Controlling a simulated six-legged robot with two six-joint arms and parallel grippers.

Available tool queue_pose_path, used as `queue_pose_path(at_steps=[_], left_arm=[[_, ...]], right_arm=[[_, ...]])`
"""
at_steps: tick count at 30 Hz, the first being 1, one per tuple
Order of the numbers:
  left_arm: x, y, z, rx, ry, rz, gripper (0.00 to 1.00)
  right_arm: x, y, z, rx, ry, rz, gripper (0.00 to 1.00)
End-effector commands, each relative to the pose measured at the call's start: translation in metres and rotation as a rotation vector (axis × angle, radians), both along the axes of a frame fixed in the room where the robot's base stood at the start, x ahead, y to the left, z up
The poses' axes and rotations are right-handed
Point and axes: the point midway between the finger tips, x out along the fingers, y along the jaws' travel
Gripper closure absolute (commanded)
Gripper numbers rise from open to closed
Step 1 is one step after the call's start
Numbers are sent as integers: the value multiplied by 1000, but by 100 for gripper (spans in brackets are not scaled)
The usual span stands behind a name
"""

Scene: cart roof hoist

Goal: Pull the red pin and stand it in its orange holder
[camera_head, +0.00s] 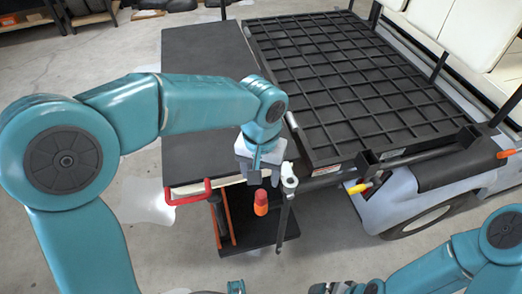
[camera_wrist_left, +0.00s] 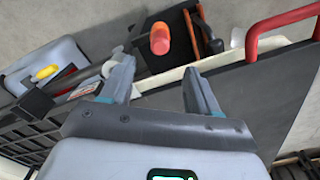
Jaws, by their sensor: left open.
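My left gripper (camera_head: 264,178) is open and empty, fingers apart (camera_wrist_left: 157,72), and does not touch the piece. Thin orange bars (camera_head: 230,218) sit left of the piece on a dark stand. My right arm is at the lower right; its gripper is mostly cut off.
A grey post with a pale head (camera_head: 288,184) stands just right of the piece. A red handle (camera_head: 186,195) juts out at the left. Behind lie a dark panel (camera_head: 203,55) and a black grid rack (camera_head: 340,80). A yellow grip (camera_head: 360,187) is by the cart wheel.

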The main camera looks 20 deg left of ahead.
Motion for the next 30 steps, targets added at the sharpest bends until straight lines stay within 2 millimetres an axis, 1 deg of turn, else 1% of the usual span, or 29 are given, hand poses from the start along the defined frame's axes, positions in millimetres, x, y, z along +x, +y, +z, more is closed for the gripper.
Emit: queue_pose_path(at_steps=[1, 3, 7, 12, 20, 21, 23, 24, 26, 27, 30], left_arm=[[1, 0, 17, -1, -5, -1, 39], [1, 0, 31, -1, -4, -1, 39], [0, 0, 49, -1, -1, 0, 39], [0, 0, 58, 0, 0, 0, 39], [0, 0, 59, 0, 0, 0, 39], [0, 0, 59, 0, 0, 0, 43], [0, 0, 58, 0, 0, 3, 62], [0, 0, 59, -1, -1, 12, 75], [4, -2, 59, -9, -19, 36, 95], [7, -3, 58, -13, -34, 53, 100], [14, -5, 56, -23, -74, 90, 100]], right_arm=[[0, 0, 7, 0, 0, 0, 0], [0, 0, 10, 0, 0, 0, 0], [0, 0, 15, 0, 0, 0, 0], [0, 0, 16, 0, 0, 0, 0], [0, 0, 16, 0, 0, 0, 0], [0, 0, 16, 0, 0, 0, 0], [0, 0, 16, 0, 0, 0, 0], [0, 0, 16, 0, 0, 0, 0], [0, 0, 16, 0, 0, 0, 0], [0, 0, 16, 0, 0, 0, 0], [0, 0, 16, 0, 0, 0, 0]])
